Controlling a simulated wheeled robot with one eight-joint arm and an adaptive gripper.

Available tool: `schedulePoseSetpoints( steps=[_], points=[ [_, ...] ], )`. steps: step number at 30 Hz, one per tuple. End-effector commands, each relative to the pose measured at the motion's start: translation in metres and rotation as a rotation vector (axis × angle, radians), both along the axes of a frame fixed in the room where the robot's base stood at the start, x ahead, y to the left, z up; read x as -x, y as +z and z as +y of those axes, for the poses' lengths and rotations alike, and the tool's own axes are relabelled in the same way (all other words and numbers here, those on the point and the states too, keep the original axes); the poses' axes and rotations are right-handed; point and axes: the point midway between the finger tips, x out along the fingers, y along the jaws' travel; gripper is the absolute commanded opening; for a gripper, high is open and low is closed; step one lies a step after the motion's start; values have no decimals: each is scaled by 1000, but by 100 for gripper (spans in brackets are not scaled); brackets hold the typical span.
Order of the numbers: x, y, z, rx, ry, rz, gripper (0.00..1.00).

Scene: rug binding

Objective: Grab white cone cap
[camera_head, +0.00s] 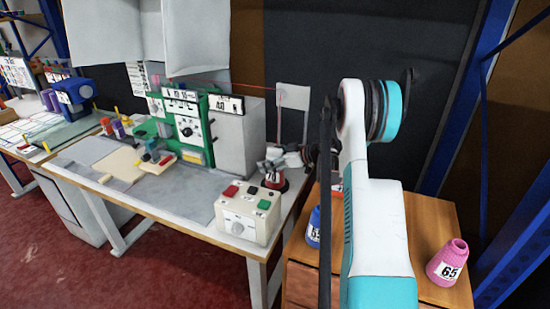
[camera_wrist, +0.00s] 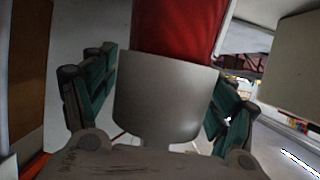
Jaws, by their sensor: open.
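The white cone cap (camera_wrist: 157,105) shows greyish white in the middle of the wrist view, joined to a red cone (camera_wrist: 178,25). My gripper (camera_wrist: 163,85) is open, with one teal-padded finger on each side of the cap. A gap shows at the left pad; whether the right pad touches cannot be told. In the head view my gripper (camera_head: 272,162) is just above the red cone (camera_head: 274,180), at the right end of the work table. There the cap is largely hidden by the fingers.
A control box (camera_head: 247,212) with red and green buttons stands in front of the red cone. A green and grey machine (camera_head: 238,135) is behind it, left. A wooden cabinet (camera_head: 430,220) at right holds a pink cone (camera_head: 448,262) and a blue cone (camera_head: 313,226).

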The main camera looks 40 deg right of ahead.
Motion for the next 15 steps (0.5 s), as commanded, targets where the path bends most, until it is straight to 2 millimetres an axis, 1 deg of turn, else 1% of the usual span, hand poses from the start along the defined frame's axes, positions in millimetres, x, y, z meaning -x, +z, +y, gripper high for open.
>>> schedulePoseSetpoints(
  steps=[6,7,12,15],
  points=[
    [-2,0,1,0,-1,0,78],
    [-2,0,1,0,-1,0,76],
    [-2,0,1,-1,0,0,38],
    [-2,0,1,-1,0,0,36]
  ],
)
